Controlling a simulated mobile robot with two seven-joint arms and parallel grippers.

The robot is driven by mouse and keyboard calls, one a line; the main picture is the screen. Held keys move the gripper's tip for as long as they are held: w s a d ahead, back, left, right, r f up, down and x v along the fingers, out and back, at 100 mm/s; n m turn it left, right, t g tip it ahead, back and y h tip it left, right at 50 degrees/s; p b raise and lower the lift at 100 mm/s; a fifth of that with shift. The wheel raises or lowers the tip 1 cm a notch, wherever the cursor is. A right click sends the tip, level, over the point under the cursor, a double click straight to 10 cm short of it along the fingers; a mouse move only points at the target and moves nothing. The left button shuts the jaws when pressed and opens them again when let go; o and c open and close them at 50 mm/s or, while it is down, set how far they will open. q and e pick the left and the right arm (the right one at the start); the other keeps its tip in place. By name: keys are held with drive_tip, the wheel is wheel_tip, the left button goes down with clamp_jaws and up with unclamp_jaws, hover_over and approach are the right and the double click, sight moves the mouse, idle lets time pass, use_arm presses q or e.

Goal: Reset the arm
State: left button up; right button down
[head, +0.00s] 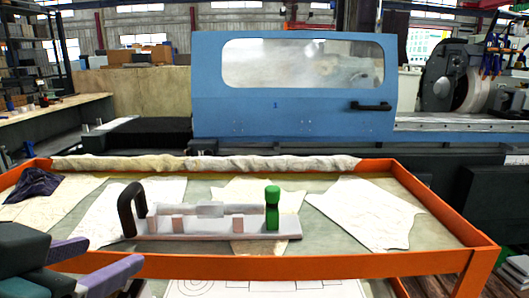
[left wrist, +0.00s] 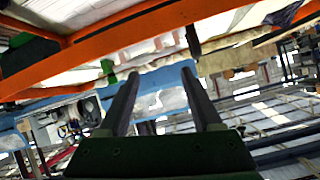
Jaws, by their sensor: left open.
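My left gripper (head: 112,254) shows at the lower left of the head view, in front of the near left part of the orange-rimmed cart. Its two fingers are spread apart with nothing between them. In the left wrist view the same gripper (left wrist: 158,76) shows two dark parallel fingers with a clear gap. My right gripper is not in view.
The cart's orange rim (head: 290,265) runs close by the left gripper. On the cart lie white sheets (head: 370,212), a dark cloth (head: 35,184) and a long fixture (head: 220,226) with a black handle and green knob. Behind stands the blue grinder door (head: 290,112).

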use_arm(q)
drive_tip(key=s+a+f+g+p, duration=0.1)
drive_tip(key=s+f+g+p, duration=0.2)
drive_tip(key=s, duration=0.6)
drive_tip(key=s+a+f+g+p, duration=0.1)
drive_tip(key=s+f+g, duration=0.1)
drive_tip(key=s+g, duration=0.55)
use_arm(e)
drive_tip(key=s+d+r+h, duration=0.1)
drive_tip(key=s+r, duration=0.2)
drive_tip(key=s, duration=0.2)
use_arm(q)
wheel_tip(320, 180, up, 35)
drive_tip(key=s+t+p, duration=0.1)
drive_tip(key=t+p, duration=0.1)
drive_tip(key=p, duration=3.3)
drive_tip(key=shift+n, duration=0.3)
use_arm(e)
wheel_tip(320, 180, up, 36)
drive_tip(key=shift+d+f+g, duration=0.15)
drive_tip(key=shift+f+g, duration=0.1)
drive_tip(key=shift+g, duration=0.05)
